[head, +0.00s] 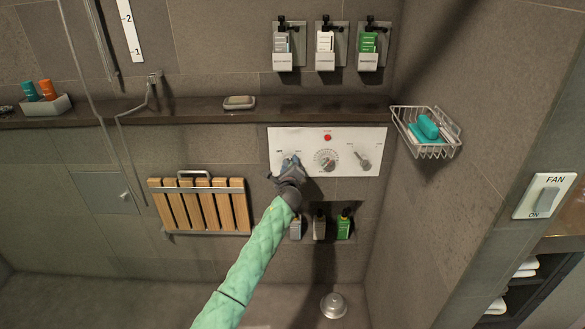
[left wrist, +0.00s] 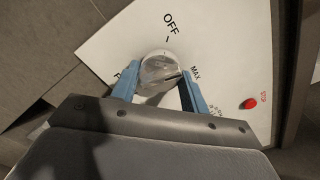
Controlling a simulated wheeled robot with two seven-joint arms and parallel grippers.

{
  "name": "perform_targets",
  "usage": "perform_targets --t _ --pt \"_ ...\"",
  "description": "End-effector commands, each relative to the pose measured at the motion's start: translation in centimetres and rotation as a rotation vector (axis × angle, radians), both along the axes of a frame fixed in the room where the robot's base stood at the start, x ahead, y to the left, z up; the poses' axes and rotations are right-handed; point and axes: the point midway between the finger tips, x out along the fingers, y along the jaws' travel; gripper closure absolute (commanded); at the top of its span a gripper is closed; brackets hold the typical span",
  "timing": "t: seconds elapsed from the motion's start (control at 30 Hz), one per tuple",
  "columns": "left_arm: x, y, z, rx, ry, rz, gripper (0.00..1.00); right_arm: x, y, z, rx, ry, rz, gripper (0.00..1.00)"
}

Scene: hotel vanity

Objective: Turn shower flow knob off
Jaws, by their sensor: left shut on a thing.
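The white shower control panel (head: 345,137) is on the tiled wall below the shelf. My right gripper is not in view.
A wooden slatted fold-up seat (head: 200,205) is left of my arm. A wire soap basket (head: 426,132) is on the right wall. Bottles (head: 344,224) stand in a niche below the panel. A dark shelf (head: 190,113) runs above it.

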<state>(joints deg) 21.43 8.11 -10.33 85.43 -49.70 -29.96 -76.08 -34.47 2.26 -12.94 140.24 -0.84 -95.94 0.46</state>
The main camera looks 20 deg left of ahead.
Motion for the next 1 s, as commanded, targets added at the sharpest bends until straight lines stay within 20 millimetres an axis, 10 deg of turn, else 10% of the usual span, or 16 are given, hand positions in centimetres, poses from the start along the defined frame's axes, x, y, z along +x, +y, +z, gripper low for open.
perform_targets --t 1.0 --pt "0.1 -0.6 0.7 -0.831 -0.244 -0.008 0.78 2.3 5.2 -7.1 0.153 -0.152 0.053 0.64"
